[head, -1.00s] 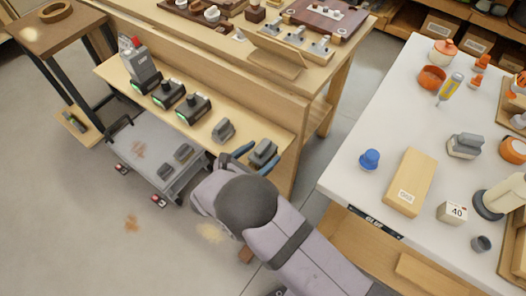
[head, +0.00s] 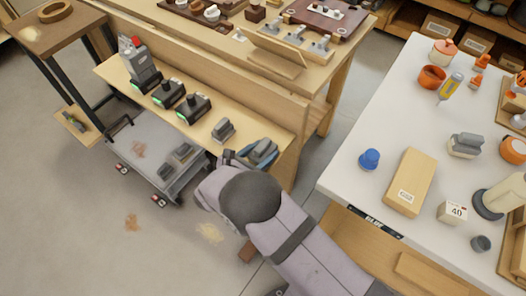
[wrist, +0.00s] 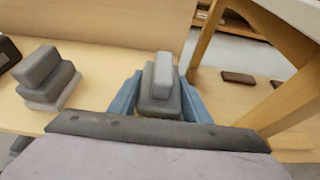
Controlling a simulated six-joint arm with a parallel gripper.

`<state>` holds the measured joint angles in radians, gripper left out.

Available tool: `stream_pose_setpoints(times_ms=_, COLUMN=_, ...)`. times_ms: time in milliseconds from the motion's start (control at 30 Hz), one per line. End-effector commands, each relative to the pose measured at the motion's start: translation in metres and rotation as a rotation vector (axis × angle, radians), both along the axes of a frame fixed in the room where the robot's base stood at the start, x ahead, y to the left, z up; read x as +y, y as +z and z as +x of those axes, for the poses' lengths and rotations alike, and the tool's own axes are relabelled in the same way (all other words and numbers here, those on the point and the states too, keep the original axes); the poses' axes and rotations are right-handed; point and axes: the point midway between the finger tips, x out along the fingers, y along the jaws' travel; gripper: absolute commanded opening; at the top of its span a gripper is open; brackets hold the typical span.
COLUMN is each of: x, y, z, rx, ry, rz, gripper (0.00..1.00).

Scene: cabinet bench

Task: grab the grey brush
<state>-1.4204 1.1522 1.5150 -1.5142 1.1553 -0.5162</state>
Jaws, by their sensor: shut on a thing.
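The grey brush (head: 263,149), a stepped block with a lighter grey top, is at the right end of the wooden shelf. In the wrist view the brush (wrist: 160,80) stands upright between my blue fingers. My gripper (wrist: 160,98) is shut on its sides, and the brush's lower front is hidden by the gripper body. In the head view my gripper (head: 250,156) reaches in from below. I cannot tell whether the brush still touches the shelf. A similar grey block (head: 223,130) stands to its left on the shelf, also in the wrist view (wrist: 48,77).
Several chargers with green lights (head: 192,106) line the shelf (head: 205,137) farther left. A grey cart (head: 140,149) with two dark blocks stands below. A white table (head: 345,180) is at right, with a wooden box (head: 410,180). A wooden leg (wrist: 203,35) rises right of my gripper.

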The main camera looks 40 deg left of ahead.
Motion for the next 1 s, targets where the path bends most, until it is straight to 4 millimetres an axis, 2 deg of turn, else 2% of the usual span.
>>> stream_pose_setpoints(times_ms=600, x=0.000, y=0.087, z=0.000, rx=-0.001, ry=-0.001, rz=0.003, gripper=0.18)
stream_pose_setpoints(times_ms=1000, x=0.000, y=0.100, z=0.000, rx=-0.001, ry=0.000, rz=0.001, gripper=0.18)
